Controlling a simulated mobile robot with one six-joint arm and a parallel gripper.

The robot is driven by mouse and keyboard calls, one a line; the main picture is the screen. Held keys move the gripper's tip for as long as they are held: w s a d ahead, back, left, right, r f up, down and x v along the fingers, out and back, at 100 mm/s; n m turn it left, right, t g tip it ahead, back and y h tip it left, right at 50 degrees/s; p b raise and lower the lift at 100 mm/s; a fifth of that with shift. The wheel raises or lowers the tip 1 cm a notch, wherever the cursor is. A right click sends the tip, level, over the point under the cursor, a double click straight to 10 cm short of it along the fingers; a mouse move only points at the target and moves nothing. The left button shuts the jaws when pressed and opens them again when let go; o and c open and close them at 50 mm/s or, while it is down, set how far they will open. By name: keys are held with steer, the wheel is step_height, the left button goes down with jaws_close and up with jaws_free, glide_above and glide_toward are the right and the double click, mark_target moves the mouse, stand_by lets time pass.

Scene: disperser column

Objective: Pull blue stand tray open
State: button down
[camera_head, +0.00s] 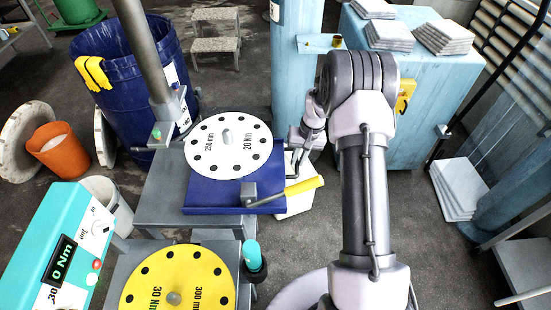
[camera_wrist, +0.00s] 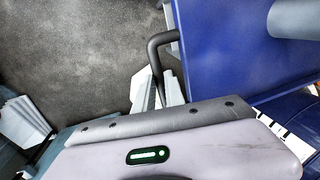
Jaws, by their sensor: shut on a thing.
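The blue stand tray (camera_head: 230,198) sits on a grey stand at the centre of the head view, under a white perforated disc (camera_head: 228,147). Its broad blue face also fills the right of the wrist view (camera_wrist: 235,60). A dark bent handle (camera_wrist: 153,47) joins the tray's left side there. My gripper (camera_wrist: 160,88) is shut on this handle, with pale fingers on either side of its lower part. In the head view my gripper (camera_head: 299,145) is at the tray's right side, partly hidden by my arm, and its grip is too small to make out.
A yellow-handled lever (camera_head: 300,188) sticks out at the tray's front right. A yellow disc (camera_head: 178,283) and a turquoise display box (camera_head: 65,245) stand in front. A dark blue barrel (camera_head: 125,75) stands behind left, and a light blue cabinet (camera_head: 425,85) behind right.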

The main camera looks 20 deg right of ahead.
steer(key=s+d, duration=0.2)
steer(key=d, duration=0.5)
steer(key=s+d, duration=0.2)
steer(key=d, duration=0.5)
steer(key=shift+s, duration=0.25)
steer(key=c, duration=1.4)
jaws_free()
steer(key=d+r+p, duration=0.1)
steer(key=r+p, duration=0.1)
steer(key=r, duration=0.6)
steer(key=s+d+r+p, duration=0.1)
steer(key=d+r+p, duration=0.1)
steer(key=r, duration=0.7)
steer(key=shift+p, duration=0.8)
